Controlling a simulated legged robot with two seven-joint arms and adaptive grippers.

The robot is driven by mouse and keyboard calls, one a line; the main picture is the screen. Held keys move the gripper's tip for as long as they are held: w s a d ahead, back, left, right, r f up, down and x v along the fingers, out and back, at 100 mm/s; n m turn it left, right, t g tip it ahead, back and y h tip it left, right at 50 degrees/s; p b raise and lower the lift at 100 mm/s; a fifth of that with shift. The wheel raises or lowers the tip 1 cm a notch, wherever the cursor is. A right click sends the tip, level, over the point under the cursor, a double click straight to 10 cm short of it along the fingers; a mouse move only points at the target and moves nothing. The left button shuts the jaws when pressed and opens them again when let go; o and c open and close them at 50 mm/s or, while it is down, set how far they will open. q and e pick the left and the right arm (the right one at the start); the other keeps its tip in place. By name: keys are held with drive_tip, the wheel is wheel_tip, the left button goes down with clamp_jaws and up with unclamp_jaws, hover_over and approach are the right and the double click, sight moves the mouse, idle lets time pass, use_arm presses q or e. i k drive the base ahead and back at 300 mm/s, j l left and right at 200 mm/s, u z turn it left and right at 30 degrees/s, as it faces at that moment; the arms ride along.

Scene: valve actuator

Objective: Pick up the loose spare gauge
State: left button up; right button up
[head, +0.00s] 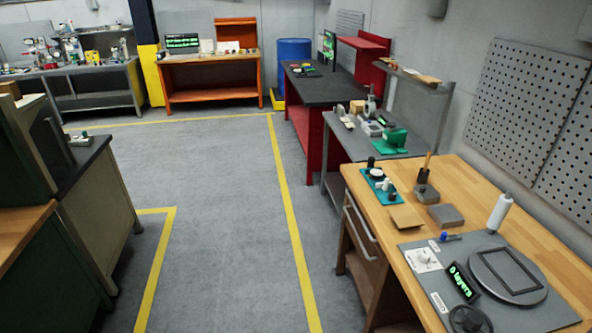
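No object can be made out with certainty as the loose spare gauge at this distance. A small round, pale-faced, gauge-like item (377,174) sits on a teal mat (384,187) at the far left part of the wooden workbench on the right. Small dark knob-like parts stand on the same mat beside it. Neither of my grippers is in view.
The wooden bench (480,183) also bears a grey panel (424,282) with a turntable (507,276), a display (462,283) and a handwheel (470,319). The floor aisle (225,220) is clear.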

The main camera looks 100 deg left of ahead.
sight(375, 174)
drive_tip(key=u, duration=2.6)
drive_tip(key=i+j, duration=0.4)
drive_tip(key=i, duration=0.2)
drive_tip(key=i+j, duration=0.35)
drive_tip(key=i, duration=0.25)
